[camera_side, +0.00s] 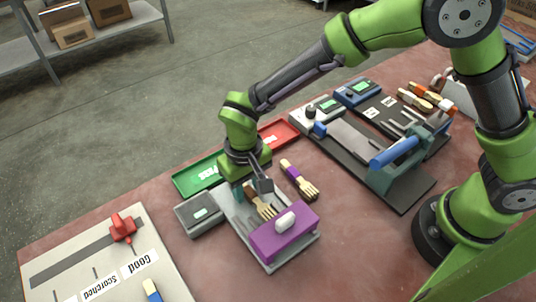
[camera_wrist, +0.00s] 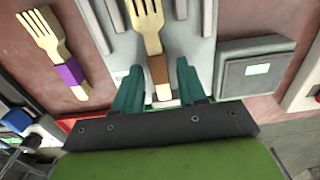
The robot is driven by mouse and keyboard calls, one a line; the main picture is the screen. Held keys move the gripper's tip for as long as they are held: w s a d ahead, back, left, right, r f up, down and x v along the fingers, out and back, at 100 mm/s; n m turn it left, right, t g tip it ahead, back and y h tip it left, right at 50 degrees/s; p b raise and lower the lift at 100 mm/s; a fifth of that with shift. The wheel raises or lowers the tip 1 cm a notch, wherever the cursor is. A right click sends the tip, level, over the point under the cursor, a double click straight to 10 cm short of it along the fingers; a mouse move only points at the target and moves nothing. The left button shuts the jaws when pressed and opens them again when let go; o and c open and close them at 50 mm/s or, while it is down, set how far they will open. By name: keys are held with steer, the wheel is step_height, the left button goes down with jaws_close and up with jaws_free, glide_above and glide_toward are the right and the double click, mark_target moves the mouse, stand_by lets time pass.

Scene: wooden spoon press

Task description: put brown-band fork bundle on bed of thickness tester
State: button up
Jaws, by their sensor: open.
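The brown-band fork bundle (camera_side: 264,208) is pale wood and appears to lie on the light grey bed (camera_side: 232,208) of a device with a purple block (camera_side: 283,233), which I take to be the thickness tester. Its tines point toward the block. In the wrist view the bundle's brown band (camera_wrist: 158,70) shows just ahead of the finger gap, with the grey bed (camera_wrist: 200,50) beneath it. My gripper (camera_side: 252,186) is open; in the wrist view its teal fingers (camera_wrist: 157,85) stand on either side of the handle end, apart from it.
A purple-band fork bundle (camera_side: 297,177) lies on the table beside the bed. A grey display box (camera_side: 200,213) adjoins the bed's other side. Green (camera_side: 200,174) and red (camera_side: 278,133) trays lie behind. A blue-handled press (camera_side: 395,152) stands right; a sorting board (camera_side: 95,262) lies front left.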

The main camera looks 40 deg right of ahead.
mark_target(247, 189)
step_height(247, 189, up, 12)
steer(key=d+r+m+t+y, duration=0.1)
steer(key=d+r, duration=0.5)
steer(key=d, duration=0.2)
steer(key=s+d+r+m+t, duration=0.1)
steer(key=s+d+r+t, duration=0.1)
steer(key=s+d, duration=0.3)
steer(key=s+d+r+m+t+y, duration=0.1)
steer(key=s+d+t, duration=0.3)
steer(key=d, duration=0.7)
steer(key=shift+s+d+r+m, duration=0.4)
steer(key=shift+s+r+m, duration=0.15)
steer(key=shift+s, duration=0.3)
